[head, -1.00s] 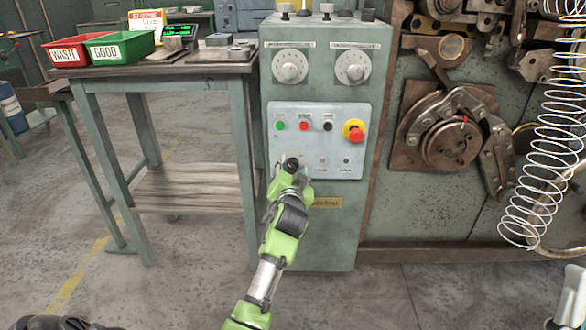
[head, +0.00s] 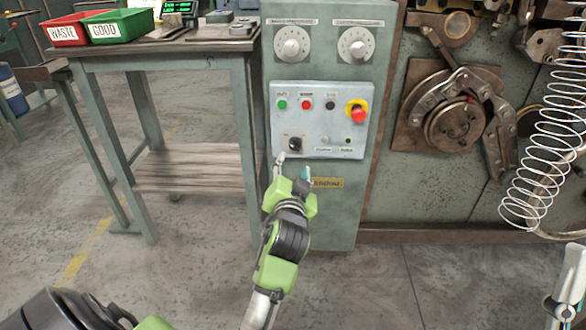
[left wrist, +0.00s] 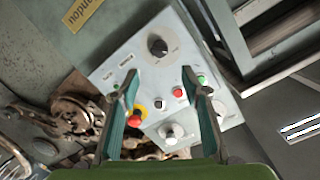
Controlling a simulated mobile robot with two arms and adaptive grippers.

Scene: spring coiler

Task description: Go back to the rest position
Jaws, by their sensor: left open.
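My left gripper (head: 293,165) is open and empty in the head view. It is just below the black selector knob (head: 294,144) on the control panel (head: 285,121), apart from the knob as far as I can tell. In the left wrist view its two fingers (left wrist: 158,88) stand apart with nothing between them. The panel (left wrist: 125,65) and the black knob (left wrist: 158,47) lie beyond the fingertips. Part of my right arm shows at the lower right edge of the head view, but its fingers cannot be made out.
The panel has a green button (head: 282,104), a red button (head: 306,104) and a red emergency stop (head: 358,113). The coiler head (head: 454,125) and a hanging spring (head: 545,150) are at right. A table (head: 194,62) with red (head: 65,33) and green (head: 118,27) bins stands at left.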

